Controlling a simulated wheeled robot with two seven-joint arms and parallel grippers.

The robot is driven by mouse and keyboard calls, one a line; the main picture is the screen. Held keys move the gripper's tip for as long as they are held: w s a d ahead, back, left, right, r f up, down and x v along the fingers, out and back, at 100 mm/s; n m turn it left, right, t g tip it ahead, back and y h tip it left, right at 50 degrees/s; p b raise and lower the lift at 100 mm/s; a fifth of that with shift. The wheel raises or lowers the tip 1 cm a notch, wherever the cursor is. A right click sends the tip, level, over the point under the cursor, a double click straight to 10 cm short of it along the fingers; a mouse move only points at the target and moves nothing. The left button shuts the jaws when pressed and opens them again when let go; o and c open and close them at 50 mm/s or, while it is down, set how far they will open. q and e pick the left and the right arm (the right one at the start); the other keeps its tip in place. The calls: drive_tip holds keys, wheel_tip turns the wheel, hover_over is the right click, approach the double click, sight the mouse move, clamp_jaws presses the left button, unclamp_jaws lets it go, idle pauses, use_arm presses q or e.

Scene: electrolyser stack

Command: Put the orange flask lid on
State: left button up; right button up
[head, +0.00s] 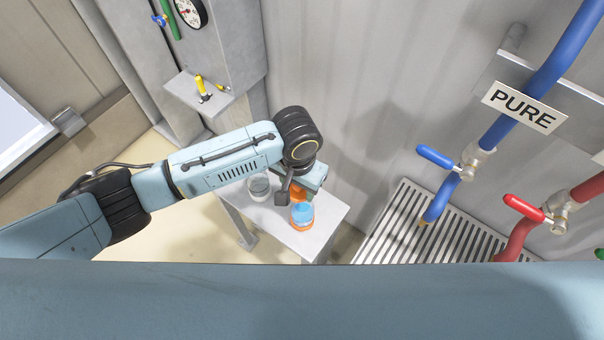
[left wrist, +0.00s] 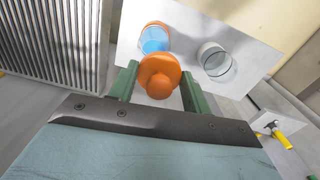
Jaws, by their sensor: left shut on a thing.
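My left gripper (head: 297,190) is shut on the orange lid (left wrist: 159,76), which sits between its green fingers in the left wrist view (left wrist: 158,88). In the head view the lid (head: 298,193) is partly hidden by the gripper. The orange flask (head: 302,216), with blue contents and an orange base, stands upright on a small white table (head: 325,212). Its top looks open. It also shows in the left wrist view (left wrist: 154,40), just beyond the lid. The lid appears apart from the flask, beside or above its mouth; the exact height is unclear. My right gripper is out of view.
A clear glass flask (head: 259,188) stands on the same table, left of the orange flask. Right of the table are a floor grating (head: 400,235), a blue valve handle (head: 438,157) and a red one (head: 524,207). A yellow-handled hammer (head: 203,88) lies on a wall shelf.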

sight(302, 190)
use_arm(q)
drive_tip(key=shift+s+d, duration=0.3)
drive_tip(key=shift+d, duration=0.1)
drive_tip(key=shift+f, duration=0.1)
drive_tip(key=shift+s+m+p, duration=0.1)
drive_tip(key=shift+m+p, duration=0.2)
drive_tip(key=shift+p, duration=0.4)
wheel_tip(302, 190, down, 3)
drive_tip(key=shift+r+b, duration=0.2)
drive_tip(key=shift+b, duration=0.7)
drive_tip(key=shift+f+b, duration=0.45)
drive_tip(key=shift+f, duration=0.65)
drive_tip(key=shift+p, duration=0.9)
